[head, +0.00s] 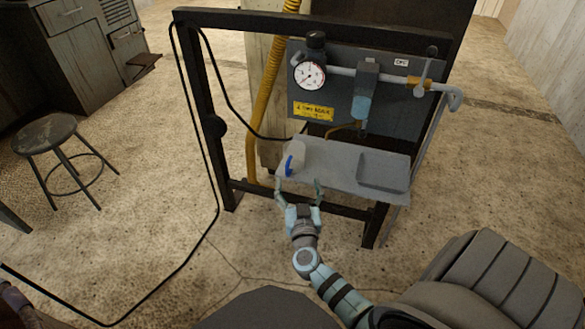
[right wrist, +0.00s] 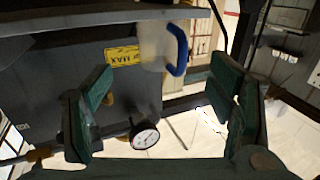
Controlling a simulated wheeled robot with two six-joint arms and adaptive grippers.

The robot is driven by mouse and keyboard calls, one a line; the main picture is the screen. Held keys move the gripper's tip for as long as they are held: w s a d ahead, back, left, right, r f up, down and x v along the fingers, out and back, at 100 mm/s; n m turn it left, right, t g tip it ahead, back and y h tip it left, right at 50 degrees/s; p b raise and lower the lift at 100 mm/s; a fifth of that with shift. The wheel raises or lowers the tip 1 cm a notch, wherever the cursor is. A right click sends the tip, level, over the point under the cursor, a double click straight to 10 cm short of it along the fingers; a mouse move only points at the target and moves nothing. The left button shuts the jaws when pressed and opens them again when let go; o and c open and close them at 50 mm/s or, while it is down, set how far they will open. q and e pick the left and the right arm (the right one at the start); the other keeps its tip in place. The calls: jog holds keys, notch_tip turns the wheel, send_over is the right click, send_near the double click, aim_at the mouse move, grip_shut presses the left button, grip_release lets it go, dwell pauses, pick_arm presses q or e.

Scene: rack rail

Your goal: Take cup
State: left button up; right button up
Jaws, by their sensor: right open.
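A pale, translucent cup (head: 297,154) with a blue handle stands near the left end of a grey shelf (head: 335,172) on the rack. In the head view its handle faces the front left. My right gripper (head: 299,188) is open and empty just in front of the shelf, below the cup, with its fingers spread. In the right wrist view the scene looks upside down; the cup (right wrist: 153,45) and its blue handle lie ahead, between and beyond the open green-padded fingers (right wrist: 165,110). The fingers do not touch the cup. My left gripper is not in view.
A shallow grey tray (head: 383,174) takes up the shelf's right part. Behind is a panel with a round gauge (head: 309,76), pipe and yellow label (head: 313,111). The dark rack frame (head: 204,120) and a black cable stand left. A stool (head: 45,136) is farther left.

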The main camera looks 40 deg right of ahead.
aim_at(295, 163)
jog(key=b+x, duration=0.2)
jog(key=x, duration=0.5)
jog(key=b+x, duration=0.3)
jog(key=x, duration=0.1)
jog(key=shift+w, duration=0.15)
jog(key=shift+w+d, duration=0.2)
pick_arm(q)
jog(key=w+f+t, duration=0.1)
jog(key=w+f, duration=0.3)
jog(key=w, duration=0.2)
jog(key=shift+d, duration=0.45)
pick_arm(e)
jog(key=shift+r, duration=0.15)
jog(key=shift+c, duration=0.2)
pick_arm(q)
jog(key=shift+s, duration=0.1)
pick_arm(e)
jog(key=c, duration=1.2)
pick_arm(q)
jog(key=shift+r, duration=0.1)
